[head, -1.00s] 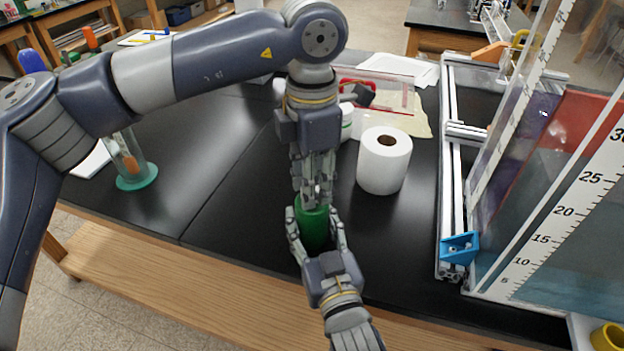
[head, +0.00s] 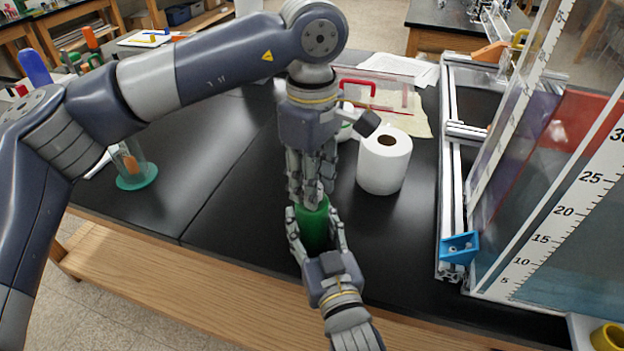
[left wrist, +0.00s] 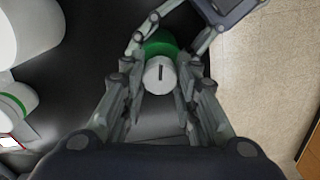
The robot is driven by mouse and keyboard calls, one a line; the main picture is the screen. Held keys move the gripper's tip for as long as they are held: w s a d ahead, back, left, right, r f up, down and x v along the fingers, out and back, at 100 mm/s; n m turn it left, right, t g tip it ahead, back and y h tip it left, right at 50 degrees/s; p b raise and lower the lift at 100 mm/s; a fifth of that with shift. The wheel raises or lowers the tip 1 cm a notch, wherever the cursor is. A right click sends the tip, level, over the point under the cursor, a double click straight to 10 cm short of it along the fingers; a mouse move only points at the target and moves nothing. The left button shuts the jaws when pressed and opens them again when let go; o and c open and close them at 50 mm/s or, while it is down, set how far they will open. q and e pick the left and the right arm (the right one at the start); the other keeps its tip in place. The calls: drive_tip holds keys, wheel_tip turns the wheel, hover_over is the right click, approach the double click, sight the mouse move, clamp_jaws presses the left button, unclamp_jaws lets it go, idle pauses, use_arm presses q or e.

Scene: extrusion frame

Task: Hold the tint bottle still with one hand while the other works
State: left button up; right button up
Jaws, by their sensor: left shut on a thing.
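The green tint bottle (head: 314,228) stands on the black bench near its front edge. Its white cap (left wrist: 160,76), with a dark line on top, shows in the left wrist view. My left gripper (head: 311,196) points down from above and is shut on the cap. In the left wrist view its fingers (left wrist: 160,88) lie on both sides of the cap. My right gripper (head: 316,222) reaches in from the front with its fingers on both sides of the bottle's body, shut on it. The bottle's lower part is hidden by the right hand.
A white paper roll (head: 384,160) stands right of the hands, with a smaller white container (head: 346,128) behind it. An aluminium frame (head: 450,180) and scaled clear panels fill the right. A cylinder on a green base (head: 137,180) stands left. The bench between is clear.

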use_arm(q)
drive_tip(key=m, duration=0.5)
drive_tip(key=shift+m, duration=0.3)
drive_tip(key=shift+w, duration=0.1)
idle(0.3)
drive_tip(key=o, duration=1.1)
wheel_tip(320, 180, up, 12)
